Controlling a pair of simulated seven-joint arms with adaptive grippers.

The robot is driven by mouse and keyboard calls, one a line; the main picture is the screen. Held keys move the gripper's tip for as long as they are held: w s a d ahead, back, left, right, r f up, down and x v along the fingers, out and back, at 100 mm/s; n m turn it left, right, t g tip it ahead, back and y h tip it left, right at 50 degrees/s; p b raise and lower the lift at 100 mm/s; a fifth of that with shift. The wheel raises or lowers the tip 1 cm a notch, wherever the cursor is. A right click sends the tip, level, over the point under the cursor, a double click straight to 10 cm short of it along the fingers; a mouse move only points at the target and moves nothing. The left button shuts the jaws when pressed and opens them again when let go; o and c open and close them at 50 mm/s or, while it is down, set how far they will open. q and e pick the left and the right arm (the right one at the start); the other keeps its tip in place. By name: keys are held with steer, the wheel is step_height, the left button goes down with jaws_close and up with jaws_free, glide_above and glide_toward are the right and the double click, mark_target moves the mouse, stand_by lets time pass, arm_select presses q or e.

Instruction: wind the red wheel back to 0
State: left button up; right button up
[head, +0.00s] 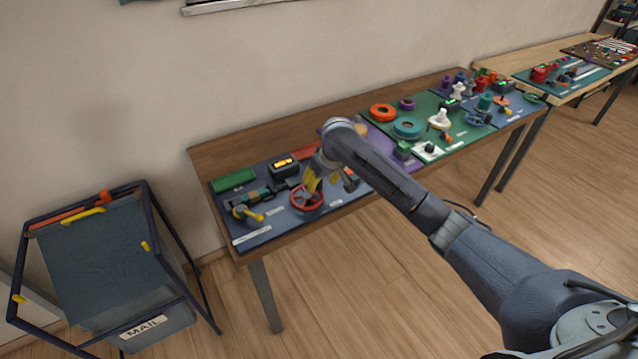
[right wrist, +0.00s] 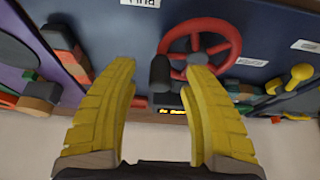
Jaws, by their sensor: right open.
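The red wheel (head: 307,208) is a spoked ring on the blue panel of the long table, just below my right gripper (head: 313,180) in the head view. In the right wrist view the red wheel (right wrist: 236,45) lies beyond the fingertips, mostly behind and above the right-hand finger. A dark upright knob (right wrist: 160,75) at the wheel's near-left edge shows between the yellow fingers. My right gripper (right wrist: 158,68) is open with nothing clamped in it; I cannot tell if a finger touches the wheel. A dark display box (head: 284,166) with glowing yellow characters stands behind the wheel; its characters are unreadable.
A yellow-handled valve (head: 246,213) and a green block (head: 233,180) sit left of the wheel on the same panel. Purple and green panels with rings and knobs (head: 407,128) fill the table to the right. A mail bin (head: 110,270) stands on the floor at left.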

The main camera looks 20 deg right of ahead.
steer(key=shift+x, duration=0.8)
steer(key=shift+c, duration=0.2)
jaws_close()
